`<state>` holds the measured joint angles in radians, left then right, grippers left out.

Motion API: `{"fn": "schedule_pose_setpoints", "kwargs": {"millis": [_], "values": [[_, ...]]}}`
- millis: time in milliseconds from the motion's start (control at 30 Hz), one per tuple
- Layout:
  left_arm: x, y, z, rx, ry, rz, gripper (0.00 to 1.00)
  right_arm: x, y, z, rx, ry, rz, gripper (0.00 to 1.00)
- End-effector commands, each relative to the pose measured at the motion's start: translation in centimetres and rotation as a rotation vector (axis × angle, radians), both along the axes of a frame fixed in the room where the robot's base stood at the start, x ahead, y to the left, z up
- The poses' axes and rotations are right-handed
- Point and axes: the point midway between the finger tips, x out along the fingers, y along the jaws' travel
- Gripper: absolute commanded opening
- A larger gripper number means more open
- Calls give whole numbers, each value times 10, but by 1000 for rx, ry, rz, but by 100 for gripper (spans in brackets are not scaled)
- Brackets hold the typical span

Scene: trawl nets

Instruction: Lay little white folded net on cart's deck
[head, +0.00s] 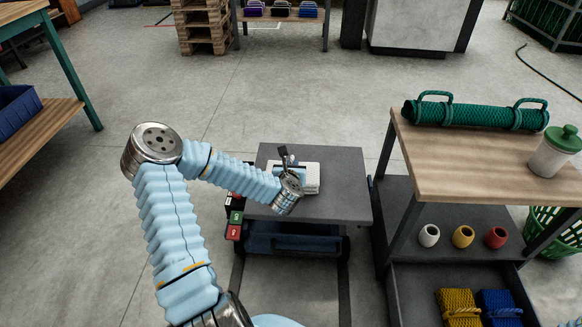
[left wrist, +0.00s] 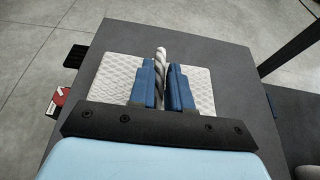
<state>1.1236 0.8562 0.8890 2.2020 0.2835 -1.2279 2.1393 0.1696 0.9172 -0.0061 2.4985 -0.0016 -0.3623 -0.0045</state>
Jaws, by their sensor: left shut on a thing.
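The little white folded net (head: 308,178) is at the cart's grey deck (head: 345,205), near its middle, in the head view. In the left wrist view the net (left wrist: 110,75) shows as a white quilted square with a twisted white rope handle (left wrist: 159,62) standing up. My left gripper (left wrist: 163,80) is over the net, with its blue fingers shut on the rope handle. In the head view the left gripper (head: 287,165) partly hides the net. I cannot tell whether the net touches the deck or hangs just above it. My right gripper is not in view.
A wooden-topped workbench (head: 470,165) stands right of the cart, bearing a green net roll (head: 475,115) and a white jar with a green lid (head: 555,152). Red and green tags (head: 234,225) hang at the cart's left side. Open floor lies left of the cart.

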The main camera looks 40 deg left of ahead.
Motion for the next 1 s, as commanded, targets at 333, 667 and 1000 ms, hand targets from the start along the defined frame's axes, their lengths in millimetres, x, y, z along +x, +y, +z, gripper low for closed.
{"fn": "schedule_pose_setpoints", "kwargs": {"millis": [333, 667, 1000], "values": [[-1, -1, -1, -3, 4, -1, 44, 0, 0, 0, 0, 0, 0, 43], [-8, -5, 3, -3, 5, -2, 44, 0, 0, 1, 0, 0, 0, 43], [-73, -46, 37, -1, 5, -5, 44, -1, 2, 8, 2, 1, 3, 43]]}}
